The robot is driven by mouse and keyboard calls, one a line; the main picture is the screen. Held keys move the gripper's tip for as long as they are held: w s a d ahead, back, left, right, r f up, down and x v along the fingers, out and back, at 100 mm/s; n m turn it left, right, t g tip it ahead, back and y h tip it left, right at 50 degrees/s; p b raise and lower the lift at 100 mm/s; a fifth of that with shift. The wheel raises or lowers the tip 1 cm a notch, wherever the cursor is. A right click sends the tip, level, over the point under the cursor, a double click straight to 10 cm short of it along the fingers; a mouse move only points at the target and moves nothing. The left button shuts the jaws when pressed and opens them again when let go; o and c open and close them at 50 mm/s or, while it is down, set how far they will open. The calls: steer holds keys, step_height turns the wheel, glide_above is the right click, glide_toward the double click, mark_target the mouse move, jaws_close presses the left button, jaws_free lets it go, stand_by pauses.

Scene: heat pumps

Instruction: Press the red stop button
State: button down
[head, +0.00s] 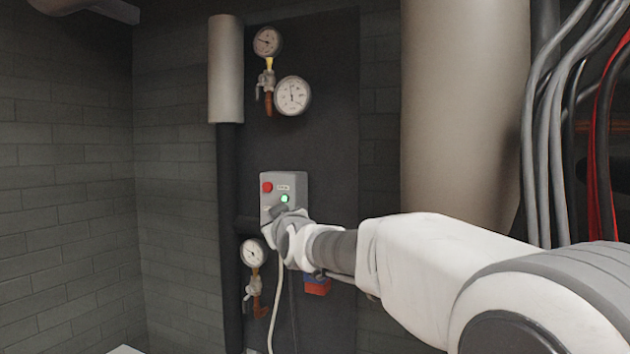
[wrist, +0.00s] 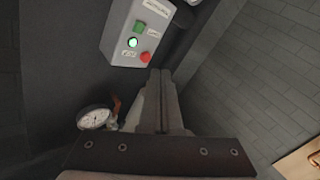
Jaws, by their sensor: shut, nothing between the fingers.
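The red stop button (head: 267,187) is on the upper left of a grey control box (head: 297,186) on the dark panel. A lit green lamp (head: 284,198) sits below it. In the head view my gripper (head: 279,211) is in front of the box's lower part, below the red button, and hides that part. In the wrist view the red button (wrist: 145,57) shows just beyond the fingertips of my gripper (wrist: 160,73), slightly to their left. The lamp (wrist: 132,43) and a green button (wrist: 139,27) lie farther off. My gripper is shut and empty. Contact with the box cannot be told.
Gauges (head: 292,96) are above the box, and another gauge (head: 253,252) with a valve is below left. A dark vertical pipe (head: 230,180) runs left of the box. A thick beige pipe (head: 462,110) and several cables (head: 545,130) stand to the right.

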mark_target(267, 187)
steer(key=w+a+r+t+y, duration=0.1)
steer(key=w+a, duration=0.1)
steer(key=a, duration=0.2)
steer(key=w+a+r+n+t+p, duration=0.1)
steer(key=w+a+r+t, duration=0.1)
steer(key=a, duration=0.3)
steer(key=shift+w+a+r+y+p, duration=0.2)
steer(key=shift+w+y+p, duration=0.1)
steer(key=shift+w+y, duration=0.1)
steer(key=shift+w, duration=0.1)
steer(key=shift+w+d+p, duration=0.5)
steer(key=shift+w+p, duration=0.35)
steer(key=shift+w, duration=0.5)
steer(key=shift+w+d+p, duration=0.5)
steer(key=shift+w+p, duration=0.4)
steer(key=shift+w, duration=0.5)
steer(key=shift+w+d+p, duration=0.5)
steer(key=shift+w+p, duration=0.35)
steer(key=shift+w, duration=0.5)
steer(key=shift+w+d, duration=0.15)
steer(key=shift+w, duration=0.25)
